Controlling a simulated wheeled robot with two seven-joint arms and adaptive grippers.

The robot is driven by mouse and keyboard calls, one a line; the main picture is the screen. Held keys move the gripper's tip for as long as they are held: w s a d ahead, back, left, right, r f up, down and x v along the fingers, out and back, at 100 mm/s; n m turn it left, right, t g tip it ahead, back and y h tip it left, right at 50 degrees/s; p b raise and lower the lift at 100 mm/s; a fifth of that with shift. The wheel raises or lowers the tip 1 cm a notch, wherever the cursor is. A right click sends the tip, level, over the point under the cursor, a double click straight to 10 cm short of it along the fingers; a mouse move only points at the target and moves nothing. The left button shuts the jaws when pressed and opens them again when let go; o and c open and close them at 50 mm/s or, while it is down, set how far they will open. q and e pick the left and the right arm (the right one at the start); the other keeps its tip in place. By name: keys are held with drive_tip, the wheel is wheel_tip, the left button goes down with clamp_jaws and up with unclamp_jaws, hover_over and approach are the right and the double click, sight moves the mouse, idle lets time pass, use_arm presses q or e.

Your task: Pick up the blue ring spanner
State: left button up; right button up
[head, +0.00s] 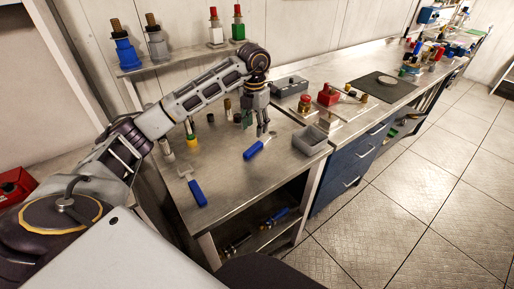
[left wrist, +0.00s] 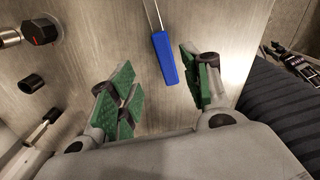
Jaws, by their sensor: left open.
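A blue-handled tool (head: 253,150) lies on the steel bench just below and in front of my left gripper (head: 263,128). Its metal end points to the upper right and is partly hidden by the fingers. A second blue-handled tool (head: 195,190), with a crosswise metal end, lies nearer the bench's front left. I cannot tell for sure which is the ring spanner. In the left wrist view a blue handle (left wrist: 165,58) with a metal shank lies beyond the green pads of my open, empty left gripper (left wrist: 160,95); its far end is out of frame. My right gripper is not in view.
Several small upright cylinders (head: 190,134) stand left of the gripper. A raised shelf (head: 185,60) holds coloured fittings behind. Bare steel surrounds the blue-handled tools.

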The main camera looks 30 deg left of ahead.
sight(261, 143)
use_arm(q)
wheel_tip(261, 143, down, 3)
drive_tip(key=shift+r, duration=0.2)
drive_tip(key=shift+f, duration=0.1)
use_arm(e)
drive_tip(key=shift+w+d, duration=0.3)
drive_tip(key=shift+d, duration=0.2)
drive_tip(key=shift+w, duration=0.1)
